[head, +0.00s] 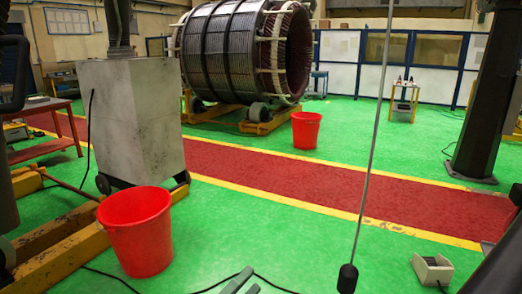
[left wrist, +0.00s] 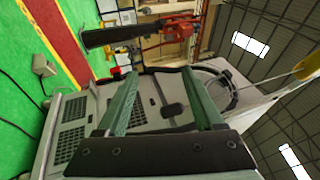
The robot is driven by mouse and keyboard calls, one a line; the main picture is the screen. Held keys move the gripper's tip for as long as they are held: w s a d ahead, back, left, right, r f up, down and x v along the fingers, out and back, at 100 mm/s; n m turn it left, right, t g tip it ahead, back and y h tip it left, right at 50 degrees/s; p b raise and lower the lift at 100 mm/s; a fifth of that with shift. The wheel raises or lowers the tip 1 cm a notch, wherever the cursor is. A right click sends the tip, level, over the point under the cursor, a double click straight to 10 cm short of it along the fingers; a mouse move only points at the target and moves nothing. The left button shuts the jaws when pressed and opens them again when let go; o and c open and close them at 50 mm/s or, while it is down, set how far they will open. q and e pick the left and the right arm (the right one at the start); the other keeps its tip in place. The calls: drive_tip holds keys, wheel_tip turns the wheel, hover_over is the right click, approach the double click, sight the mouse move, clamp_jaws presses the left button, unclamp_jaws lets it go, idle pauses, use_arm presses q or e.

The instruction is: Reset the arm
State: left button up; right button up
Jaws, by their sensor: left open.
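The tips of my left gripper (head: 246,281) show at the bottom edge of the head view, low over the green floor. In the left wrist view my left gripper (left wrist: 165,88) has its two green-grey fingers spread apart. Nothing is between them. A pale machine housing with dark grilles (left wrist: 72,135) lies behind the fingers there, apart from them as far as I can tell. The rest of the left arm is out of the head view. My right gripper shows in neither view.
Red buckets stand at the front left (head: 138,235) and mid floor (head: 306,130). A grey cabinet (head: 132,125) stands at left. A large stator (head: 245,50) rests at the back. A cable with a black pendant (head: 347,278) hangs near the middle. The red walkway (head: 320,185) is clear.

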use_arm(q)
drive_tip(key=a+f+n+y, duration=0.6)
drive_tip(key=f+n+y, duration=0.1)
drive_tip(key=f+n, duration=0.4)
drive_tip(key=s+a+f+n+g+y, duration=0.2)
drive_tip(key=s+a+f+n+g, duration=0.1)
drive_tip(key=s+f+n, duration=0.4)
drive_tip(key=s+a+f+n+g+y+p, duration=0.1)
drive_tip(key=s+a+f+n+g+y, duration=0.2)
drive_tip(key=s+f, duration=0.7)
wheel_tip(320, 180, down, 3)
drive_tip(key=a+n, duration=0.2)
drive_tip(key=n, duration=0.2)
drive_tip(key=shift+s+f+p, duration=0.15)
drive_tip(key=shift+p, duration=0.15)
